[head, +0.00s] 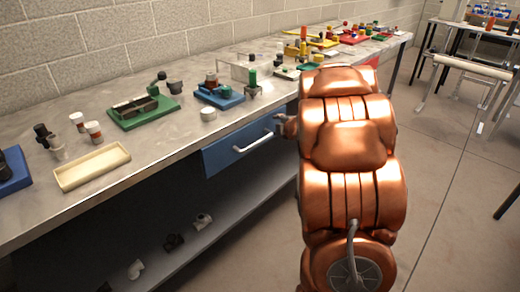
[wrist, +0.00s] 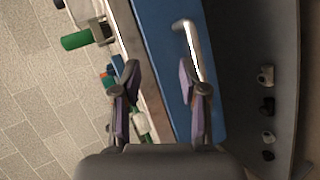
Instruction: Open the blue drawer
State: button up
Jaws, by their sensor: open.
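The blue drawer (head: 222,153) sits under the bench edge, and its front looks flush and shut. Its light metal bar handle (head: 254,142) runs across the front. In the wrist view the blue drawer front (wrist: 158,40) lies ahead of and between my fingers. The handle (wrist: 192,45) is ahead, nearer the right finger, with its near end close to that fingertip; contact cannot be told. My gripper (wrist: 166,85) is open with nothing between its purple-padded fingers. In the head view only a bit of my gripper (head: 286,126) shows at the drawer's right end; my arm hides the rest.
The bench top (head: 180,125) carries a green tray (head: 145,110), a blue tray (head: 220,95), a cream tray (head: 92,166) and several small parts. A lower shelf (head: 225,215) holds several small fittings.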

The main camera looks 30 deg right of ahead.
aim_at(260, 141)
jog(key=shift+a+f+n+t+y+b, duration=0.9)
jog(key=shift+f+n+t+y+b, duration=0.55)
jog(key=shift+f+n+y, duration=2.05)
jog(key=shift+m+h, duration=0.4)
jog(key=shift+m, duration=0.1)
jog(key=shift+f+x, duration=0.15)
jog(key=shift+x, duration=1.05)
jog(key=shift+f+x, duration=0.2)
jog(key=shift+x, duration=1)
jog(key=shift+f+x, duration=0.15)
jog(key=shift+x, duration=1.1)
jog(key=shift+s+d, duration=0.1)
grip_shut()
